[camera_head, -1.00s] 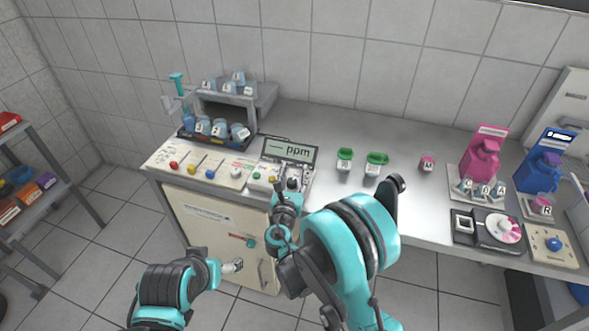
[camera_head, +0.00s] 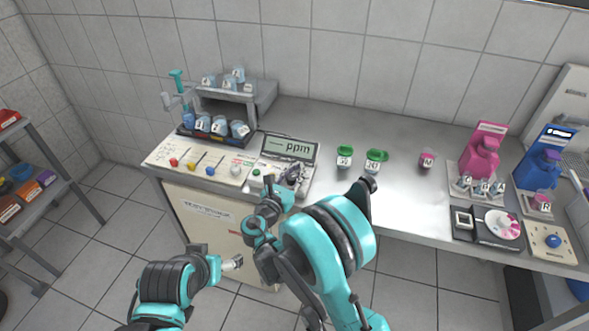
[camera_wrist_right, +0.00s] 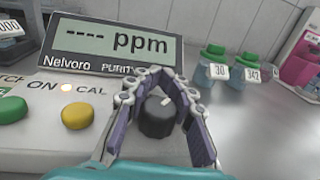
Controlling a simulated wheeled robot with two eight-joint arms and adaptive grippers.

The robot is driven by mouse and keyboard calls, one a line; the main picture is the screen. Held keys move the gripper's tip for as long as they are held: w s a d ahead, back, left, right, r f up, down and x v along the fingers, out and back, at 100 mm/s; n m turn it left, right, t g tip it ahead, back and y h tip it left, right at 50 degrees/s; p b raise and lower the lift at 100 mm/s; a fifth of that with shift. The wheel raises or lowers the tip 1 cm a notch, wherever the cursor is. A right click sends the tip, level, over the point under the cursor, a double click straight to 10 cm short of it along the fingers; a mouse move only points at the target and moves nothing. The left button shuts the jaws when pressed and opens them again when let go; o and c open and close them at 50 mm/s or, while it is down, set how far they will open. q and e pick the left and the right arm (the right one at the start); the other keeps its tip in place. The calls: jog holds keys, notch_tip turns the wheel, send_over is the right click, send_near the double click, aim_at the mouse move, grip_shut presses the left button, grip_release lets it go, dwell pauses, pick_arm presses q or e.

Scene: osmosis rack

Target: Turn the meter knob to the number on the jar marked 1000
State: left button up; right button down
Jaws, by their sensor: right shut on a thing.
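The meter (camera_wrist_right: 110,45) has a display reading "---- ppm" and also shows in the head view (camera_head: 290,149). Its black round knob (camera_wrist_right: 157,117) carries a pale mark on top. My right gripper (camera_wrist_right: 155,82) is shut on the knob, with a finger on each side; in the head view it (camera_head: 291,178) hides the knob. A label ending in "000" (camera_wrist_right: 9,24) shows at the wrist view's upper left, cut by the edge. I cannot tell which jar in the head view reads 1000. My left gripper (camera_head: 233,263) hangs low before the cabinet; its opening is unclear.
Two green-lidded jars, marked 30 (camera_wrist_right: 215,65) and 342 (camera_wrist_right: 252,67), stand right of the meter. Green (camera_wrist_right: 12,108) and yellow (camera_wrist_right: 77,115) buttons sit left of the knob. A rack (camera_head: 262,98) holds several jars. Pink (camera_head: 483,155) and blue (camera_head: 540,170) dispensers stand right.

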jog(key=shift+s+d+m+g+h, duration=0.1)
jog(key=shift+d+m+g+h, duration=0.15)
jog(key=shift+m+g+h, duration=0.65)
jog(key=shift+t, duration=0.3)
jog(key=c, duration=1.3)
grip_release()
notch_tip(320, 180, up, 10)
